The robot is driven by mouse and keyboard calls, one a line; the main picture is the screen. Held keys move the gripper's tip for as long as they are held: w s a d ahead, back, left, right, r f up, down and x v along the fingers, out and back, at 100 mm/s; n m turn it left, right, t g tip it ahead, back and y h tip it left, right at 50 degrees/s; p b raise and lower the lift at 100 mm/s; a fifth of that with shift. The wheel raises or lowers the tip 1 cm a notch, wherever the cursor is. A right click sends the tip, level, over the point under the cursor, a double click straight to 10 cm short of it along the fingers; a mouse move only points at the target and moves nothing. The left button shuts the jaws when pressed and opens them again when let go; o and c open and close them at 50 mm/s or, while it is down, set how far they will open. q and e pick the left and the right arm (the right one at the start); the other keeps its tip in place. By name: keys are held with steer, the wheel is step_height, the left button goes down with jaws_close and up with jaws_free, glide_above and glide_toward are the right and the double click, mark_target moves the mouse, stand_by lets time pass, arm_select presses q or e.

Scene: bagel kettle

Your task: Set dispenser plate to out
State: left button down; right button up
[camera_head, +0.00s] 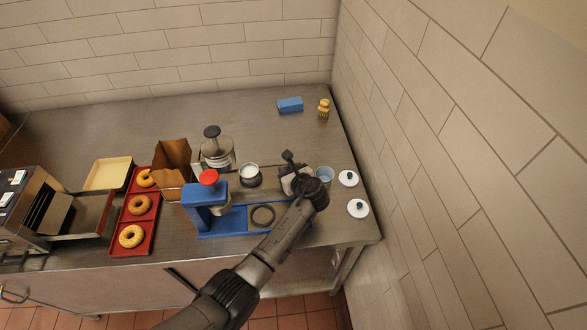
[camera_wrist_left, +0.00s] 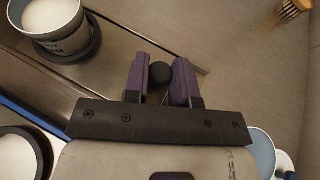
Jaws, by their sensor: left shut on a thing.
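My left gripper (camera_wrist_left: 160,82) has its two purple-padded fingers on either side of a small round black knob (camera_wrist_left: 161,72) and is shut on it. In the head view my left gripper (camera_head: 289,170) is at the right end of the dispenser area, just right of a white-filled cup (camera_head: 249,170). That cup stands in a dark ring; a similar cup and ring (camera_wrist_left: 60,25) show at the upper left of the wrist view. A flat metal strip (camera_wrist_left: 118,52) runs beneath the fingers. I cannot tell how far out the dispenser plate is; the gripper and arm hide part of it.
A blue stand with a red knob (camera_head: 208,177) and an empty ring (camera_head: 262,215) is left of my arm. A light-blue cup (camera_head: 324,174) and two white lids (camera_head: 348,178) are close on the right. A red bagel tray (camera_head: 128,251) lies left. The table's back is mostly clear.

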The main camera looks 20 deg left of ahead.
arm_select(q)
steer(key=c, duration=1)
jaws_free()
steer(key=shift+a, duration=0.1)
steer(key=shift+r, duration=0.6)
step_height(320, 180, up, 3)
steer(key=shift+r+p, duration=0.1)
steer(key=shift+p, duration=0.55)
steer(key=d+r, duration=0.2)
steer(key=d, duration=0.1)
steer(key=s+d+r, duration=0.1)
steer(key=d+r, duration=0.1)
steer(key=d, duration=0.2)
steer(key=s+d+r+p, duration=0.1)
steer(key=d+r, duration=0.1)
steer(key=d, duration=0.2)
steer(key=shift+s+d+r, duration=0.2)
steer(key=shift+d+r, duration=0.05)
steer(key=shift+r, duration=0.05)
steer(key=shift+o, duration=0.2)
